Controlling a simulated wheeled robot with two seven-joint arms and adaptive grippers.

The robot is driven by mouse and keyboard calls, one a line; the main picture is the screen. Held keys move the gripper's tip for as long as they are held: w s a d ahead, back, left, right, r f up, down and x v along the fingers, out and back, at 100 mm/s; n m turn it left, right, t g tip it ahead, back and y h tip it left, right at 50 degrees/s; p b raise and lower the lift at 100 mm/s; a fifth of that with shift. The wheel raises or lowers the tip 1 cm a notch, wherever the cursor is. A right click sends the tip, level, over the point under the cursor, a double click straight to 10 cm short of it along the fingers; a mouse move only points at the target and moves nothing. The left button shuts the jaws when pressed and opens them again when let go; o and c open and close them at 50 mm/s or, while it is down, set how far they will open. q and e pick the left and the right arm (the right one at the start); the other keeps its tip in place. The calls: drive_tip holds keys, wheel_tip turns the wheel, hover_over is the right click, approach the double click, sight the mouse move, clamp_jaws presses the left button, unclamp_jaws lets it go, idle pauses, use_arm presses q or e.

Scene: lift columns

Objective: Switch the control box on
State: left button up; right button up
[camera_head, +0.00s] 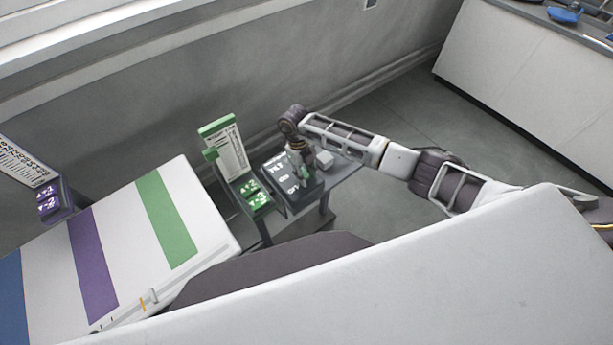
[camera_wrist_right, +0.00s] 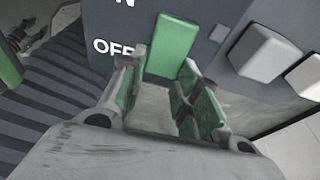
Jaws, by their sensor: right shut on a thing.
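The dark control box (camera_head: 280,183) with white lettering stands on a small grey table in the head view. In the right wrist view, the box face (camera_wrist_right: 125,35) shows the label "OFF" and part of another label above it. A green switch piece (camera_wrist_right: 175,45) sits beside the labels. My right gripper (camera_wrist_right: 160,75) is at the box, its two green-padded fingers on either side of the green piece's lower part. It is shut on this piece, though the contact is partly hidden. My right gripper also shows small in the head view (camera_head: 301,170). My left gripper is not in view.
A green-edged sign (camera_head: 223,148) and a green button panel (camera_head: 256,197) stand left of the box. A purple-lit panel (camera_head: 50,203) is at far left. A white striped platform (camera_head: 210,215) fills the lower left. Open floor (camera_head: 400,115) lies behind my right arm.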

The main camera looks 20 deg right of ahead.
drive_tip(key=shift+w+g+h+b, duration=0.15)
drive_tip(key=shift+g+h+b, duration=0.15)
drive_tip(key=shift+g+b, duration=0.55)
drive_tip(key=o, duration=1)
drive_tip(key=shift+r, duration=0.1)
drive_tip(key=shift+w, duration=0.1)
drive_tip(key=shift+a+r, duration=0.1)
drive_tip(key=shift+r, duration=0.05)
drive_tip(key=shift+v, duration=5.85)
